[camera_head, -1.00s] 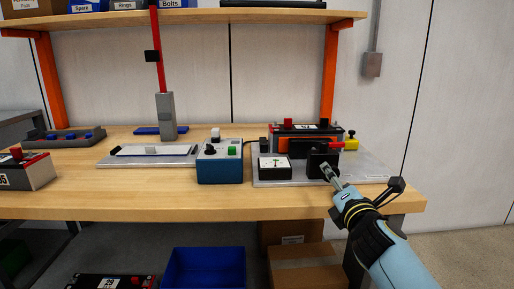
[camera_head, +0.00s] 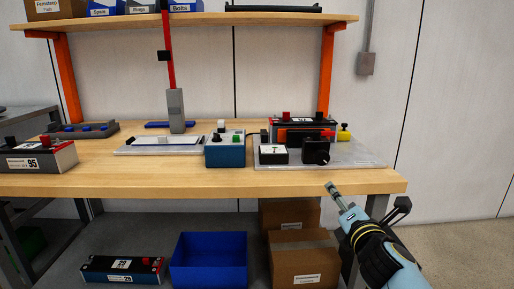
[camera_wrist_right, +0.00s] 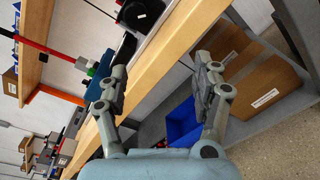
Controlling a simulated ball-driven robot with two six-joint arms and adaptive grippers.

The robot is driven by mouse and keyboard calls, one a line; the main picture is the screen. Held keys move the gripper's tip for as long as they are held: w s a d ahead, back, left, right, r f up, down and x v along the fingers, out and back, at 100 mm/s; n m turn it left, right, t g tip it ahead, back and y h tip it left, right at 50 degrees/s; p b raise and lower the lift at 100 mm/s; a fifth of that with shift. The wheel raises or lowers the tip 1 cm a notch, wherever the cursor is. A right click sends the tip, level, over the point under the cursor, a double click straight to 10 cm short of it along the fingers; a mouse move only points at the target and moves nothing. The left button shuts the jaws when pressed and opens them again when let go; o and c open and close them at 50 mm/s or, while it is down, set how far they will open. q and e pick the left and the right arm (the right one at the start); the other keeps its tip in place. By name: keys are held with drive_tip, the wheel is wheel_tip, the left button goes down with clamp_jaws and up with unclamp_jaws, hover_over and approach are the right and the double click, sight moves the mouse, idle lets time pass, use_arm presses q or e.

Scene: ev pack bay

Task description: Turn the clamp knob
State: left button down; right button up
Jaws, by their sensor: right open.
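The black clamp knob (camera_head: 316,152) is on the front of a dark block on the grey fixture plate (camera_head: 368,158), at the right of the workbench. A small light mark shows on its lower right. A battery pack (camera_head: 290,125) with an orange front stands behind the knob. My right gripper (camera_head: 329,186) is below and in front of the knob, apart from it, at the bench edge. Its fingers are open and empty in the wrist view (camera_wrist_right: 160,80). My left gripper is out of view.
A blue control box (camera_head: 225,153) is further left. The bench's front edge (camera_head: 200,184) runs close to my gripper. Below are cardboard boxes (camera_head: 303,261) and a blue bin (camera_head: 208,262).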

drive_tip(key=s+d+f+n+g, duration=0.2)
drive_tip(key=s+f+n+g, duration=0.2)
drive_tip(key=s+f+n, duration=0.85)
drive_tip(key=s+d+f+n+g, duration=0.2)
drive_tip(key=s+f+n+g, duration=0.3)
drive_tip(key=s+f, duration=1.5)
drive_tip(key=s+d+f+n+g, duration=0.2)
drive_tip(key=s+f+n, duration=0.2)
drive_tip(key=s+n, duration=0.5)
drive_tip(key=s+d+f+n+g+h, duration=0.1)
drive_tip(key=s+d+f+n+g, duration=0.1)
drive_tip(key=s+n, duration=0.8)
drive_tip(key=s+d+f+n+g, duration=0.3)
drive_tip(key=s+f+n, duration=0.4)
drive_tip(key=s+n, duration=0.3)
drive_tip(key=shift+s+g, duration=0.3)
drive_tip(key=shift+s, duration=0.65)
drive_tip(key=shift+d+f, duration=0.1)
drive_tip(key=shift+c, duration=0.2)
